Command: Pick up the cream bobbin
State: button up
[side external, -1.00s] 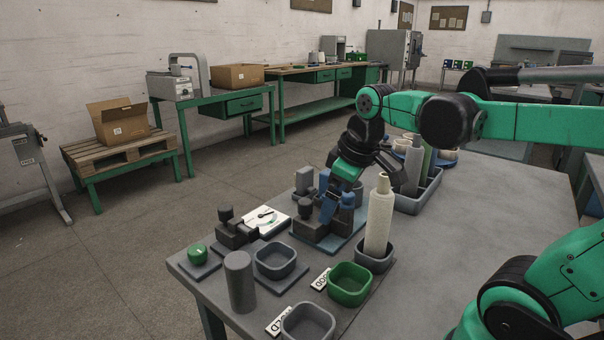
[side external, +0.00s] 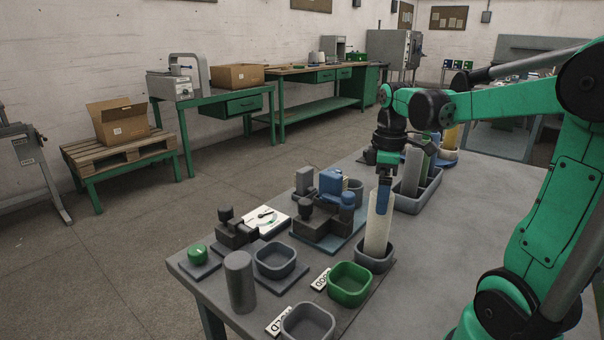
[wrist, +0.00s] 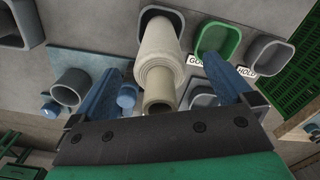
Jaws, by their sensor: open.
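The cream bobbin (side external: 379,229) stands tall, slightly tilted, in a small grey square cup (side external: 388,261) on the table. My gripper (side external: 384,192) is at the bobbin's upper end, pointing down, and its blue finger hides part of the top. In the wrist view, the cream bobbin (wrist: 159,67) lies between the two open blue fingers of my gripper (wrist: 165,95), with gaps on both sides. Its narrower top end points toward the palm. I cannot tell whether either finger touches it.
A green bin (side external: 349,283) and a grey bin (side external: 308,322) stand in front of the cup. A blue-and-dark fixture (side external: 322,219) is to its left. A grey tray (side external: 409,200) with several upright bobbins is behind. The table's right side is clear.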

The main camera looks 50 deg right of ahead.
jog(key=c, duration=1.3)
jog(key=shift+r, duration=0.15)
notch_tip(320, 180, up, 20)
jog(key=shift+f, duration=0.15)
